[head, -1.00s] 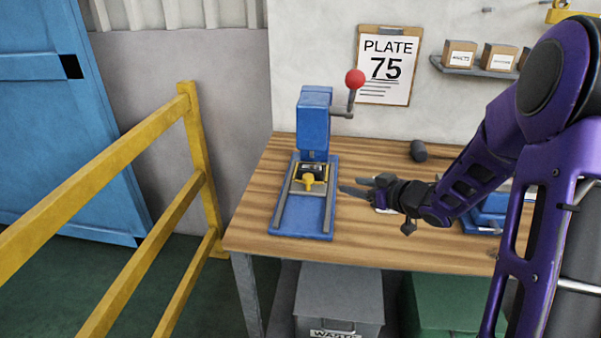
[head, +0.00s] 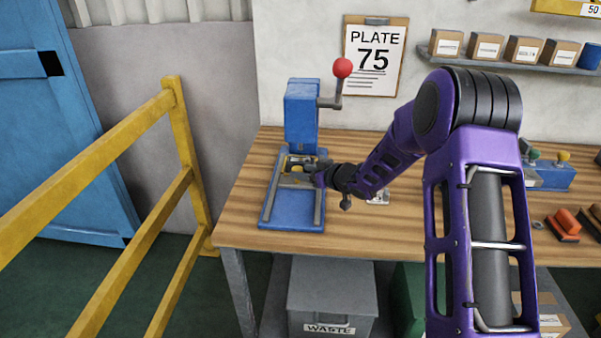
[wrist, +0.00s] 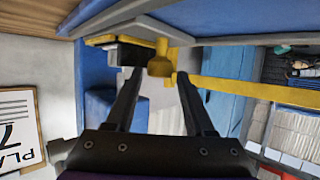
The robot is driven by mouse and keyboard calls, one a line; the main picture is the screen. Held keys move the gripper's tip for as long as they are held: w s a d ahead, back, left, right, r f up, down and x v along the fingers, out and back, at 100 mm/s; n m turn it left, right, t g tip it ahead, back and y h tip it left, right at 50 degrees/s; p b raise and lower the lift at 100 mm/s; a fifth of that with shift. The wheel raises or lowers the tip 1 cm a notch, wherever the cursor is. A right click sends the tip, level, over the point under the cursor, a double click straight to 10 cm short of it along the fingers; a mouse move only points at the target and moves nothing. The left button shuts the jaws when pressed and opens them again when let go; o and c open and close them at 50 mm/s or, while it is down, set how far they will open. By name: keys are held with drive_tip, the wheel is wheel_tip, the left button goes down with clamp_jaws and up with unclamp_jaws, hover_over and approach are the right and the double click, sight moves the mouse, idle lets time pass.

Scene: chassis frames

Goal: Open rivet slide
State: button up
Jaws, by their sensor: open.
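The blue rivet press (head: 300,115) stands on the wooden workbench, with a red-balled lever at its side. Its blue base (head: 292,210) extends toward the front between two grey rails. The slide sits at the back of the base, under the press head. Its yellow knob (wrist: 160,60) shows in the wrist view, between the tips of my open gripper (wrist: 160,74), one finger on each side. I cannot tell whether either finger touches it. In the head view my gripper (head: 314,172) reaches the slide from the right and partly hides it.
A yellow railing (head: 175,150) stands left of the workbench (head: 390,233). A clipboard reading PLATE 75 (head: 373,60) hangs behind. A grey waste bin (head: 330,292) is below. Orange-handled items (head: 566,222) and a blue box with knobs (head: 550,175) are at the right.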

drive_tip(key=shift+x, duration=0.95)
clamp_jaws()
idle(0.8)
